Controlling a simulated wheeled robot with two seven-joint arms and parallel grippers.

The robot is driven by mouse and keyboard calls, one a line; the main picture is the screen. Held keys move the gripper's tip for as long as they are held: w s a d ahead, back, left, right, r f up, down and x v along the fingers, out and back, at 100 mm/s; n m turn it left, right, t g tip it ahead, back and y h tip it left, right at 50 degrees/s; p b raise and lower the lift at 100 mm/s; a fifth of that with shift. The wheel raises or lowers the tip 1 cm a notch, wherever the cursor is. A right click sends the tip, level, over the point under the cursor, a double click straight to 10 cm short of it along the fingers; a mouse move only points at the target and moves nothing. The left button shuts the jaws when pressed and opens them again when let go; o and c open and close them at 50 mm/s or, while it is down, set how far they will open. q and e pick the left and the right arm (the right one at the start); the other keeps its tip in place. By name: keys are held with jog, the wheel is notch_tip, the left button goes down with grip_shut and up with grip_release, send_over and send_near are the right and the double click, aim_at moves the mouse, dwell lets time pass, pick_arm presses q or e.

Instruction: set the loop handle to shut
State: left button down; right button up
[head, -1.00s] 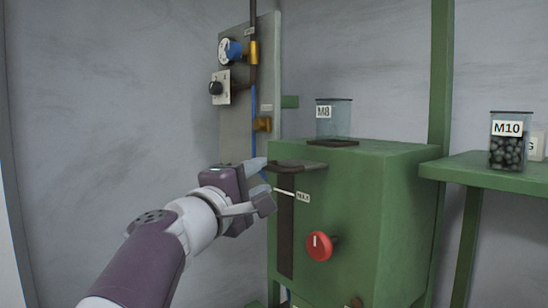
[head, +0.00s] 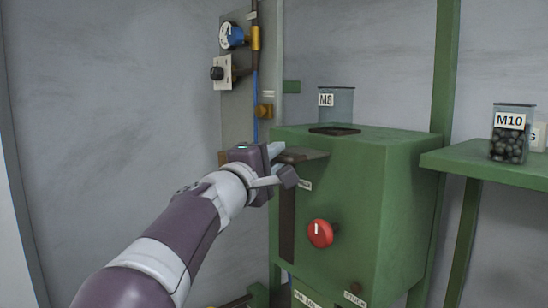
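A dark flat piece (head: 304,155), which looks like the loop handle, juts from the upper front of the green machine (head: 400,190). It lies near the top of a dark vertical slot (head: 287,225). My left gripper (head: 279,165) is at the left end of this piece, its fingers apart and partly covering it. I cannot tell whether the fingers touch it or whether it lies between them. My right gripper is not in view.
A red knob (head: 320,233) sticks out below on the machine's front. An M8 jar (head: 342,103) stands on top. A gauge panel (head: 238,115) with valves is behind at left. An M10 jar (head: 508,146) stands on the green shelf (head: 490,172) at right.

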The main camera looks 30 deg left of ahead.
aim_at(298, 151)
pick_arm(q)
jog(key=w+b, duration=0.1)
jog(key=w+d, duration=0.1)
jog(key=w, duration=0.1)
jog(key=w+d+b, duration=0.1)
jog(key=w, duration=0.1)
jog(key=shift+w+f+b, duration=0.1)
jog(key=shift+b, duration=0.2)
jog(key=shift+w+d, duration=0.2)
jog(key=shift+w, duration=0.1)
jog(key=shift+s, duration=0.1)
jog(key=c, duration=1.3)
grip_release()
jog(key=shift+o, duration=0.9)
jog(key=shift+w+d, duration=0.1)
jog(key=shift+w, duration=0.15)
jog(key=shift+s, duration=0.45)
jog(key=s+f+b, duration=0.2)
jog(key=s+b, duration=0.2)
jog(key=s, duration=0.7)
jog(key=shift+s, duration=0.3)
